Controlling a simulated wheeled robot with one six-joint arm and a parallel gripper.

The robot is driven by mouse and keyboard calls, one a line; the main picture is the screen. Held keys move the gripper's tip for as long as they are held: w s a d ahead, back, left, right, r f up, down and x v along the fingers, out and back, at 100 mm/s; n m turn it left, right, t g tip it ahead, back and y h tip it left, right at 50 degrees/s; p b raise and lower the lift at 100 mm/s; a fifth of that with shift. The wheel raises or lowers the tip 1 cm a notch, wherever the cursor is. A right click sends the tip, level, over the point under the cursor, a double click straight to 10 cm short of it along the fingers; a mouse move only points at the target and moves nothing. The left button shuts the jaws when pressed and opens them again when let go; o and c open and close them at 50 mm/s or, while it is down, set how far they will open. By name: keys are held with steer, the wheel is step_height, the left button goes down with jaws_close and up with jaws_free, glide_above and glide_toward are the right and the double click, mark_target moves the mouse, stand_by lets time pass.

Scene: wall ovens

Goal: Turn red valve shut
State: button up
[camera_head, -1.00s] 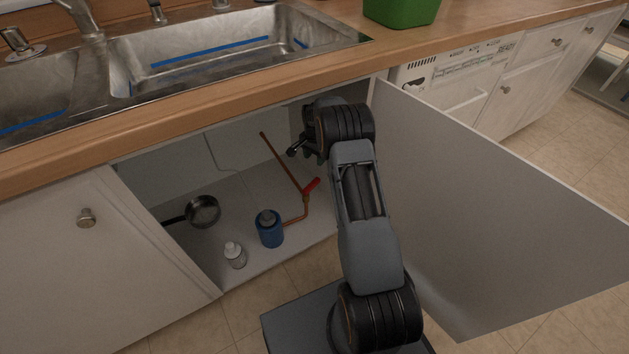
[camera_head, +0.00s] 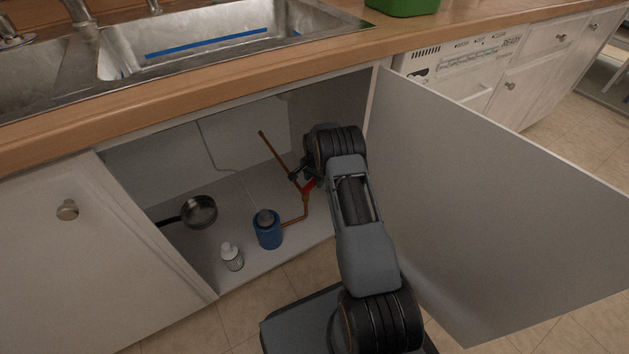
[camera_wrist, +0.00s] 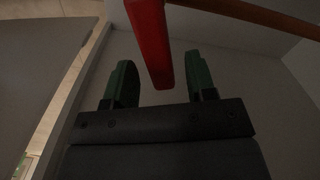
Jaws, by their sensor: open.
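The red valve handle (camera_head: 309,185) sits on a copper pipe (camera_head: 305,207) inside the open cabinet under the sink. My gripper (camera_head: 297,178) is beside the handle, and my wrist hides part of the handle in the head view. In the wrist view the red handle (camera_wrist: 152,45) hangs down from the top edge, its end between the two green-padded fingers of my gripper (camera_wrist: 160,80). The fingers are open, with a gap showing on both sides of the handle. The copper pipe (camera_wrist: 255,14) runs behind at the upper right.
A blue canister (camera_head: 268,232), a white bottle (camera_head: 231,258) and a small pan (camera_head: 199,211) stand on the cabinet floor, left of the valve. The open cabinet door (camera_head: 470,200) is close to my arm on the right. The wooden counter (camera_head: 230,78) is above.

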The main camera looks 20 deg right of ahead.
steer(key=shift+c, duration=0.4)
jaws_close()
